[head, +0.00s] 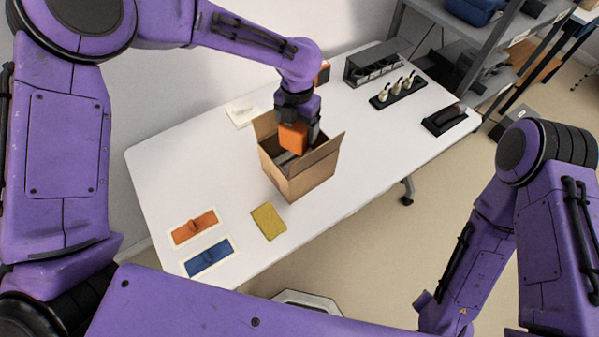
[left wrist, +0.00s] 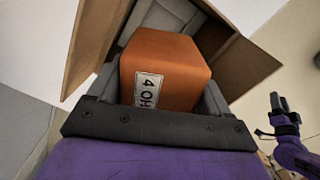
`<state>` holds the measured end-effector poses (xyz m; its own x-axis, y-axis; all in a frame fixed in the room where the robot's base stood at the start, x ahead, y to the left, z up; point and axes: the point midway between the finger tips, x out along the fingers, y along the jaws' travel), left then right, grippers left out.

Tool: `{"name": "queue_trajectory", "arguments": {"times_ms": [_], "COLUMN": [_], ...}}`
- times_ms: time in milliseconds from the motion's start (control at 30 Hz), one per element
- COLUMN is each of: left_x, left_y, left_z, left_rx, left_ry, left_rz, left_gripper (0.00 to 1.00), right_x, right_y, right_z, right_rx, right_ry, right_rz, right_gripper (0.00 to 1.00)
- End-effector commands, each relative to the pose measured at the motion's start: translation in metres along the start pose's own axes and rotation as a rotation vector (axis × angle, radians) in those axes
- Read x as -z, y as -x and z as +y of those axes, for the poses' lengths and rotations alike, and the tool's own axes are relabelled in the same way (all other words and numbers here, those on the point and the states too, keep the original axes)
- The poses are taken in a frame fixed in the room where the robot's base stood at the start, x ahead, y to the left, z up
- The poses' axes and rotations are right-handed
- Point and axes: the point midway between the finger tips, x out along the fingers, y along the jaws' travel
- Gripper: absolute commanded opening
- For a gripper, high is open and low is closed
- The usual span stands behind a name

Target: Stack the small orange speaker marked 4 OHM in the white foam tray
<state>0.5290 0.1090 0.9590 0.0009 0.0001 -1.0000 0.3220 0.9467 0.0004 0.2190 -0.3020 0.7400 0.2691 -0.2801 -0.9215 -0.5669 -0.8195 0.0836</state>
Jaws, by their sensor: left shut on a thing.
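My left gripper (head: 297,118) is shut on the orange speaker (head: 293,137) and holds it at the open top of a brown cardboard box (head: 301,181). In the left wrist view the speaker (left wrist: 165,68) is a rounded orange block between the dark fingers, with a white label reading "4 OH", the rest cut off by the gripper. Grey surfaces (left wrist: 170,16) show inside the box behind it. A small white piece (head: 242,112) lies left of the box; I cannot tell if it is the foam tray.
Orange (head: 194,226) and blue (head: 208,256) panels in white frames and a yellow pad (head: 268,221) lie at the table's near end. Another orange thing (head: 323,73) is partly behind my arm. A dark rack (head: 376,63) and black holders (head: 398,92) stand farther back. The table's right middle is clear.

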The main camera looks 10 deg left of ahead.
Motion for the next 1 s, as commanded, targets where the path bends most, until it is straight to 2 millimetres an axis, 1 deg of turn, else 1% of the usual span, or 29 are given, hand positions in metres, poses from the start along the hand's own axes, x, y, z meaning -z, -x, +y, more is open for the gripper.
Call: {"name": "queue_trajectory", "arguments": {"times_ms": [33, 67, 167, 300, 467, 600, 700, 1000], "left_x": [0.000, 0.000, 0.000, 0.000, 0.000, 0.000, -0.001, -0.001], "left_y": [-0.012, -0.014, -0.029, -0.058, -0.080, -0.104, -0.113, -0.116], "left_z": [0.000, 0.000, 0.000, -0.001, -0.001, -0.002, -0.001, -0.001], "left_rx": [0.000, 0.000, 0.000, 0.000, -0.001, 0.000, 0.000, 0.000], "left_ry": [0.000, 0.000, 0.001, 0.000, -0.002, -0.003, -0.002, -0.002], "left_rz": [-0.001, -0.001, 0.003, 0.003, 0.001, 0.002, -0.001, -0.002], "left_gripper": [0.24, 0.24, 0.24, 0.24, 0.24, 0.24, 0.24, 0.24], "right_x": [-0.004, -0.004, -0.002, 0.002, 0.003, 0.006, 0.006, 0.005], "right_y": [-0.009, -0.009, -0.004, 0.004, 0.008, 0.013, 0.014, 0.011], "right_z": [-0.001, -0.001, 0.000, 0.000, 0.001, 0.001, 0.001, 0.001], "right_rx": [0.000, 0.000, 0.000, 0.000, 0.000, 0.000, 0.000, 0.000], "right_ry": [0.000, 0.000, 0.000, 0.000, 0.000, 0.000, 0.000, 0.000], "right_rz": [0.000, 0.000, 0.000, 0.000, 0.001, 0.000, 0.000, 0.001], "right_gripper": [0.43, 0.43, 0.43, 0.43, 0.43, 0.43, 0.43, 0.43]}}
